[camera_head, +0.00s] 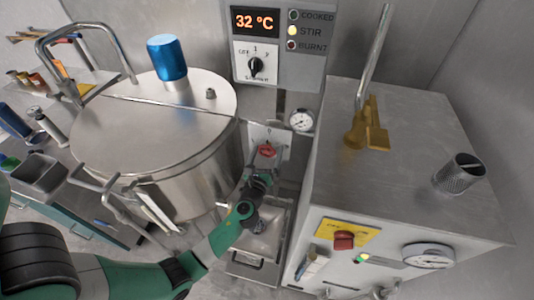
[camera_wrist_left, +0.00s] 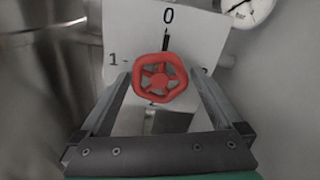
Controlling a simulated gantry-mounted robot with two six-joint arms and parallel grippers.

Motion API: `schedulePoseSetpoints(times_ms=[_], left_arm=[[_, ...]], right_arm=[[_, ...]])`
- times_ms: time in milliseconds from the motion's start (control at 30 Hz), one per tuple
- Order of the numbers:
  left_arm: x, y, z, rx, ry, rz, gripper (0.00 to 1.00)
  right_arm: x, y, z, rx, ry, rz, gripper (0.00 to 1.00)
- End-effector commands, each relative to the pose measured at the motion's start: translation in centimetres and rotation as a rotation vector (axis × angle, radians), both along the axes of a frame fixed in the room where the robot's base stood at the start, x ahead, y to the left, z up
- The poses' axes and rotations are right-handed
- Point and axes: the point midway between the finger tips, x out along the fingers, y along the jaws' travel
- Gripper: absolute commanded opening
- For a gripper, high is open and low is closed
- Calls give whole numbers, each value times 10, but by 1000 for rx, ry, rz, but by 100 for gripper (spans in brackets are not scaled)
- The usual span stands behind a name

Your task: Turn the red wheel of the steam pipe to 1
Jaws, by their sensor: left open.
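The red wheel (camera_head: 267,151) sits in front of a white dial plate (camera_head: 262,132) between the steel kettle and the metal cabinet. In the left wrist view the red wheel (camera_wrist_left: 160,78) is in the middle, with a dark pointer above it aimed at the 0 on the plate (camera_wrist_left: 190,25). A 1 is printed to the left of the wheel. My left gripper (camera_head: 262,178) reaches toward the wheel from below. In the left wrist view its two fingers (camera_wrist_left: 161,95) are open, one on each side of the wheel. I cannot tell whether they touch it. My right gripper is not seen.
The large kettle (camera_head: 155,135) stands left of the wheel. A small gauge (camera_head: 301,120) is just above and right of the wheel. A control panel (camera_head: 278,45) reads 32 °C.

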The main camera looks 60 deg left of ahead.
Motion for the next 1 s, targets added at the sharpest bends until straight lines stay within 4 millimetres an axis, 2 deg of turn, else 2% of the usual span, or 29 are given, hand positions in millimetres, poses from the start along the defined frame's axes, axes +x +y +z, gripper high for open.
schedulePoseSetpoints(times_ms=[100,533,1000], left_arm=[[0,0,0,0,0,0,100],[0,0,0,0,0,0,23],[0,-1,0,-60,-74,0,20]], right_arm=[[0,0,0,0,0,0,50],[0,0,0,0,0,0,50],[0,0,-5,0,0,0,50]])
